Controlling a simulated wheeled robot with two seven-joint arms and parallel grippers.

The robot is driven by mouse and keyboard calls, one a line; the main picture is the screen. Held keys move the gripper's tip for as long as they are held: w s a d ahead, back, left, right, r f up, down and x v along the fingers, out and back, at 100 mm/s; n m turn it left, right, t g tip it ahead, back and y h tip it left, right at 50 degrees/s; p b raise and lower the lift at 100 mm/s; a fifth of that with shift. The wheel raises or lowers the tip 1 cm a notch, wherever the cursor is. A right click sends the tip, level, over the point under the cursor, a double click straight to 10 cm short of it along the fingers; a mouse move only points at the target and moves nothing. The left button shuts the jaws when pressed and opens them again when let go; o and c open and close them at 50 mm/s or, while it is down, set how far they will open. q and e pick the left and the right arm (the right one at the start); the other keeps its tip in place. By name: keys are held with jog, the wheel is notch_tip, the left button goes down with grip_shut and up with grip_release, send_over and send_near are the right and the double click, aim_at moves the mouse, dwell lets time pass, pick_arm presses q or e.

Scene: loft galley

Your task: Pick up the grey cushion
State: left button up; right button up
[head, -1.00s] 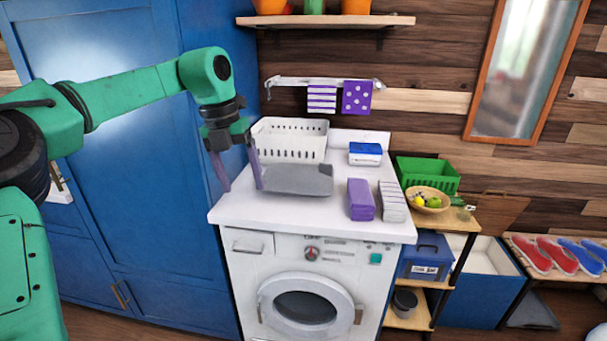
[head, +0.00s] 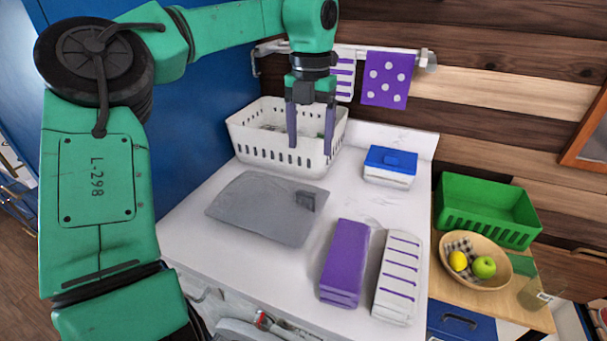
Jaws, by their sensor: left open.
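The grey cushion (head: 255,210) lies flat on the white top of the washing machine (head: 215,250), in front of the white basket. A small dark grey tab (head: 306,201) stands up near its right edge. My left gripper (head: 310,142) is open and points down, with its two fingers apart and nothing seen between them. In the picture it is beyond the cushion's far right part, in front of or over the white basket (head: 275,158); its exact height is hard to tell. My right gripper is out of view.
Folded purple (head: 345,262) and striped (head: 398,275) cloths lie right of the cushion. A green crate (head: 485,208) and a fruit bowl (head: 476,262) are on the shelf at right. A towel rail (head: 415,58) hangs above.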

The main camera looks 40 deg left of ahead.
pick_arm(q)
jog(key=p, duration=0.1)
send_over(306, 193)
jog(key=s, duration=0.1)
notch_tip(306, 193, down, 6)
jog(key=f, duration=0.2)
jog(key=shift+w+a+f+p, duration=0.1)
jog(key=shift+w+f+p, duration=0.2)
jog(key=shift+p, duration=0.05)
jog(key=f, duration=0.1)
jog(key=f+p, duration=0.1)
jog(key=f, duration=0.1)
jog(key=f+p, duration=0.1)
jog(key=shift+w+f, duration=0.2)
jog(key=shift+w, duration=0.05)
jog(key=shift+f, duration=0.3)
grip_shut()
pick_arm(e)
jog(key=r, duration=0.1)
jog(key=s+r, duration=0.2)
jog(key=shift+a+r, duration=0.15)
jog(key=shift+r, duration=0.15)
